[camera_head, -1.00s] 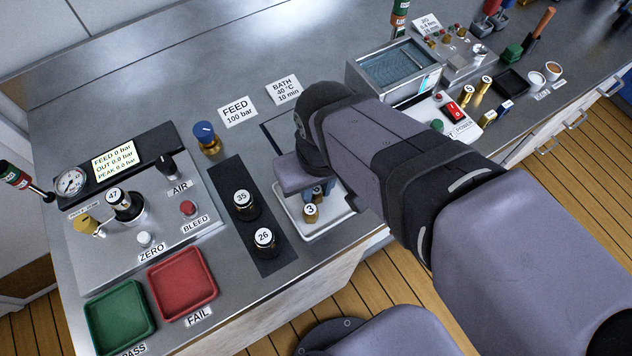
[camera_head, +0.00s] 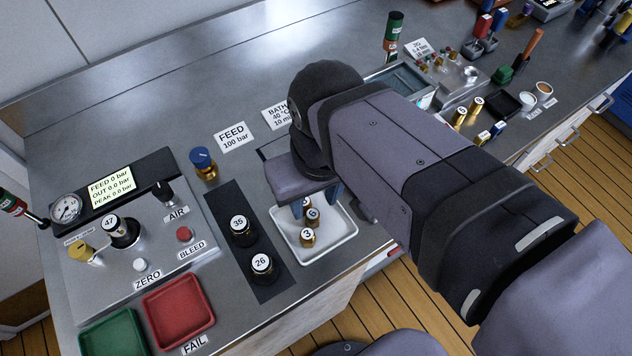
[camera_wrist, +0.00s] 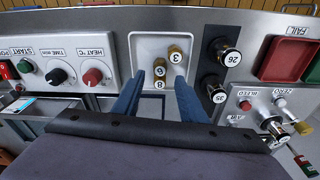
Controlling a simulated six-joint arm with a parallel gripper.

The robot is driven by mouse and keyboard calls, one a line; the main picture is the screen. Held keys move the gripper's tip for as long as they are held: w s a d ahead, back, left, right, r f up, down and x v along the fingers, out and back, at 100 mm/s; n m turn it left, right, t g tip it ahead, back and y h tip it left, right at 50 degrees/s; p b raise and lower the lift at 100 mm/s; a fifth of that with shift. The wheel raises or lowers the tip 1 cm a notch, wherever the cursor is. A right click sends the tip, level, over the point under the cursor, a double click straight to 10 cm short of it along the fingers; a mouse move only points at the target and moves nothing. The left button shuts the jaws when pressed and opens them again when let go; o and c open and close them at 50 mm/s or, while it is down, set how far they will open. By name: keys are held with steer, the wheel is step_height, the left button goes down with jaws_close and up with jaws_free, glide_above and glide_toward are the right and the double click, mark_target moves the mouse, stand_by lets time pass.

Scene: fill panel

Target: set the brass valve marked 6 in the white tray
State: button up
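The white tray (camera_head: 345,238) lies on the bench, and it shows in the wrist view (camera_wrist: 142,44). Several brass valves stand in it. The valve marked 3 (camera_head: 307,237) is nearest the tray's front edge; it also shows in the wrist view (camera_wrist: 175,57). Behind it is a second valve (camera_head: 313,216), whose number looks like 6 or 9 in the wrist view (camera_wrist: 159,71). A third valve (camera_wrist: 159,85), apparently marked 8, is partly hidden by a finger in the head view. My gripper (camera_head: 316,200) is open above the tray's back part, its blue fingers spread either side of these valves.
Black-bodied valves 35 (camera_head: 239,230) and 26 (camera_head: 262,268) stand on a dark strip left of the tray. A blue-topped valve (camera_head: 204,164) stands behind. The test panel (camera_head: 110,265) and red FAIL tray (camera_head: 178,312) are further left. The water bath (camera_head: 401,78) is behind my arm.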

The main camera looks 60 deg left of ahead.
steer(key=shift+d+r, duration=0.2)
steer(key=shift+r, duration=1.15)
steer(key=shift+d+r, duration=0.15)
steer(key=shift+r, duration=1.15)
steer(key=w+d+f+m, duration=0.1)
steer(key=w, duration=0.2)
steer(key=w+d+f+m, duration=0.1)
steer(key=w+d, duration=0.1)
steer(key=w, duration=0.1)
steer(key=w+d+f+m, duration=0.1)
steer(key=w+d+f, duration=0.1)
steer(key=w, duration=0.2)
steer(key=w+d+f+m+h, duration=0.1)
steer(key=w+d+f+m, duration=0.4)
steer(key=w+d, duration=0.5)
steer(key=s+d+f+m, duration=0.1)
steer(key=d+f+m, duration=0.3)
steer(key=d, duration=0.8)
steer(key=s+d+f+m, duration=0.1)
steer(key=d+f+m, duration=0.3)
steer(key=d, duration=0.8)
step_height(320, 180, down, 2)
steer(key=shift+d+m, duration=0.3)
